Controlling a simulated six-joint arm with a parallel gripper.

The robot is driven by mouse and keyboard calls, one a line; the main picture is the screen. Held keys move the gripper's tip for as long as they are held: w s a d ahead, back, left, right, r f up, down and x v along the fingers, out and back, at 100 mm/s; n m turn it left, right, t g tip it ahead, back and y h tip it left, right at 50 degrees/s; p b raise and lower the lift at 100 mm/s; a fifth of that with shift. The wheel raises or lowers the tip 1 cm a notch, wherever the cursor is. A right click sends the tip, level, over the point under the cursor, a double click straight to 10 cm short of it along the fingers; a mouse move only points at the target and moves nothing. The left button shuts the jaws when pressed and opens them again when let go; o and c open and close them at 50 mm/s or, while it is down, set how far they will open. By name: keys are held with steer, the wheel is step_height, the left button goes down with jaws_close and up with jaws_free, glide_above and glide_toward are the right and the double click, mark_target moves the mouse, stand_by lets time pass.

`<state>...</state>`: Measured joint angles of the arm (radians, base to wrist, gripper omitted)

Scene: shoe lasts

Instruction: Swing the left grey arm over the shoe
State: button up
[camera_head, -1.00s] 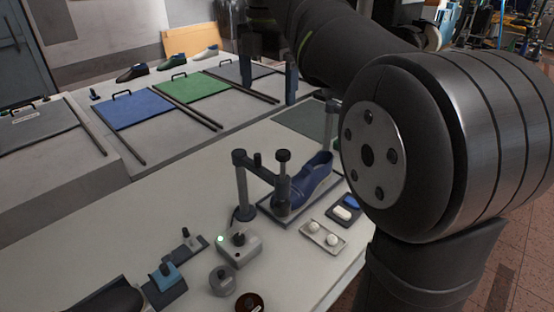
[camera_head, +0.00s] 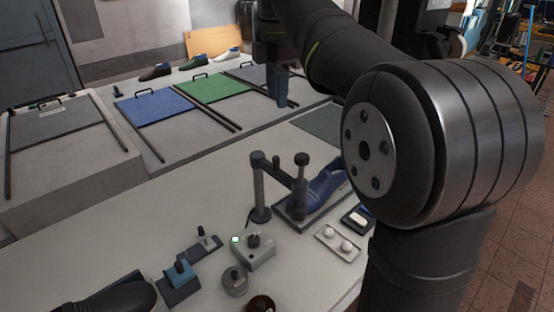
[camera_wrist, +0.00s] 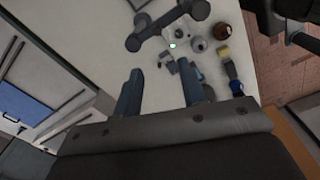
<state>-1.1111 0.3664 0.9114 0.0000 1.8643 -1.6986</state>
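The left grey arm (camera_head: 278,172) reaches from its upright post (camera_head: 259,190) toward a dark vertical plunger (camera_head: 301,175). The plunger stands at the near left end of the blue shoe (camera_head: 326,188); I cannot tell whether it is over the shoe or beside it. The shoe rests on a dark base plate. My gripper (camera_head: 281,104) hangs fingers down in the head view, behind the fixture and apart from it. In the wrist view my gripper (camera_wrist: 160,68) has its two blue-grey fingers spread with nothing between them. The grey arm (camera_wrist: 170,25) lies beyond the fingertips there.
A grey box with a green light (camera_head: 253,248), a tray with two white knobs (camera_head: 338,243) and several small fixtures stand in front. Blue (camera_head: 157,108) and green (camera_head: 207,88) panels lie behind. My own arm hides the right side of the shoe fixture.

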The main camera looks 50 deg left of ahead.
mark_target(275, 157)
steer(key=shift+m, duration=0.3)
steer(key=f, duration=1.7)
steer(key=shift+a+f, duration=0.3)
steer(key=shift+f, duration=0.1)
steer(key=shift+c, duration=0.2)
jaws_close()
